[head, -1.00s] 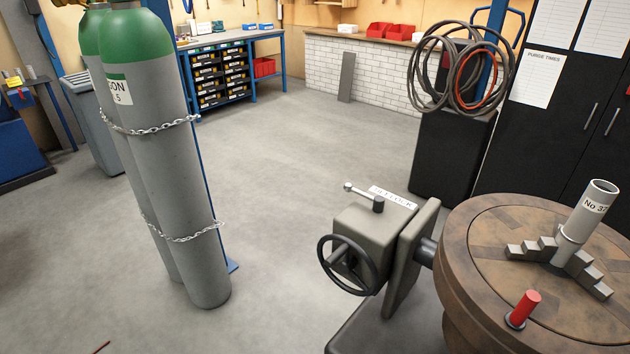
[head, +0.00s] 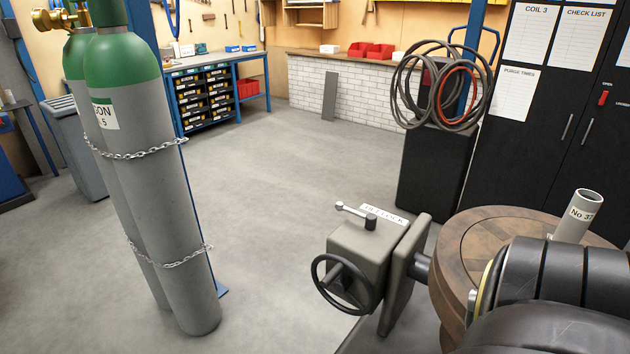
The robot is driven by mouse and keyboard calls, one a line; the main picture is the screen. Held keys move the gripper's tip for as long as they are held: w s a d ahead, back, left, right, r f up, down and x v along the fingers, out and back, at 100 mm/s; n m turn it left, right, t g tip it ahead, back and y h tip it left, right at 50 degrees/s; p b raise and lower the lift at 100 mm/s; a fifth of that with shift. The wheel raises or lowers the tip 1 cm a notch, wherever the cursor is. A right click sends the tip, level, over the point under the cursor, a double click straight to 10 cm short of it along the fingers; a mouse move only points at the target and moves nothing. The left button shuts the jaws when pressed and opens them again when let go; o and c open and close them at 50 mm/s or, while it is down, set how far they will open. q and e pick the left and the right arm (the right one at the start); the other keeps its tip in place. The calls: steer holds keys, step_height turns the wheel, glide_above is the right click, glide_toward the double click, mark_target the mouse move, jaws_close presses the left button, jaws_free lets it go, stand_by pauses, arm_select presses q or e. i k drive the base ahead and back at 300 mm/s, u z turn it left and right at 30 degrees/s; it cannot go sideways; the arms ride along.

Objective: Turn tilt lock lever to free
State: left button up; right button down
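The tilt lock lever (head: 355,213) is a short metal bar with a ball end and a dark hub. It sits on top of the grey gearbox (head: 362,245), beside a white label (head: 384,215) whose text is only partly readable. The lever's ball end points left, away from the label. A black handwheel (head: 346,284) is on the gearbox's front face. My dark arm covers the lower right, over part of the round turntable (head: 470,232). No gripper fingers show, so neither gripper is in view.
A pipe marked "No 37" (head: 577,216) stands on the turntable behind my arm. Chained green-topped gas cylinders (head: 165,190) stand at the left. A black cabinet (head: 430,170) with coiled hoses (head: 440,85) stands behind the gearbox. The floor between cylinders and gearbox is clear.

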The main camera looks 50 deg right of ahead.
mark_target(371, 219)
steer(key=i, duration=0.95)
steer(key=z, duration=1.9)
